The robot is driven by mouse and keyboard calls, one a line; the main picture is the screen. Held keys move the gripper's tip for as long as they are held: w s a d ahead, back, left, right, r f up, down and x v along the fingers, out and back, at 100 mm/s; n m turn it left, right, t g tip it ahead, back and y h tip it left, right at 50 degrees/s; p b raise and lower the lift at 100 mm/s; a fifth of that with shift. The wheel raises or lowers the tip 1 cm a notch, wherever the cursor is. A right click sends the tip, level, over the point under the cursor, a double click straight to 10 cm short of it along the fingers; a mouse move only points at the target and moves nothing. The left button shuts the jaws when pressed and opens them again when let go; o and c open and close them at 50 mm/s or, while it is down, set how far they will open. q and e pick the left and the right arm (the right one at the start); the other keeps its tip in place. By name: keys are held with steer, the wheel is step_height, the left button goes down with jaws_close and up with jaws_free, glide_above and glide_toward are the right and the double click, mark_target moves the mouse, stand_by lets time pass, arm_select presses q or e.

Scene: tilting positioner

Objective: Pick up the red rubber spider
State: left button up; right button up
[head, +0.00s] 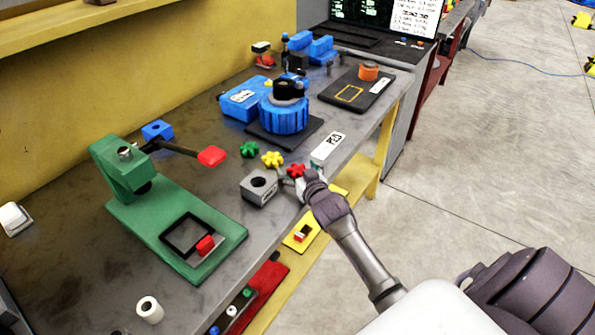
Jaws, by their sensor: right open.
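The red rubber spider (296,170) is a small star-shaped piece near the front edge of the grey bench (85,262). A yellow spider (272,159) and a green spider (249,149) lie in a row to its left. My right gripper (301,178) is at the red spider, its fingers open. The fingertips are small here, and I cannot tell whether they touch it. The gripper hides part of the spider's near side. My left gripper is not in view.
A grey block with a hole (259,187) stands just left of my right gripper. A white labelled plate (327,148) lies to the right. Behind are a blue positioner (285,117) and a green press (175,225) stands left. Yellow and red shelves lie below the bench edge.

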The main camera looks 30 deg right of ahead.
steer(key=c, duration=1.3)
steer(key=shift+o, duration=0.2)
steer(key=shift+r, duration=0.1)
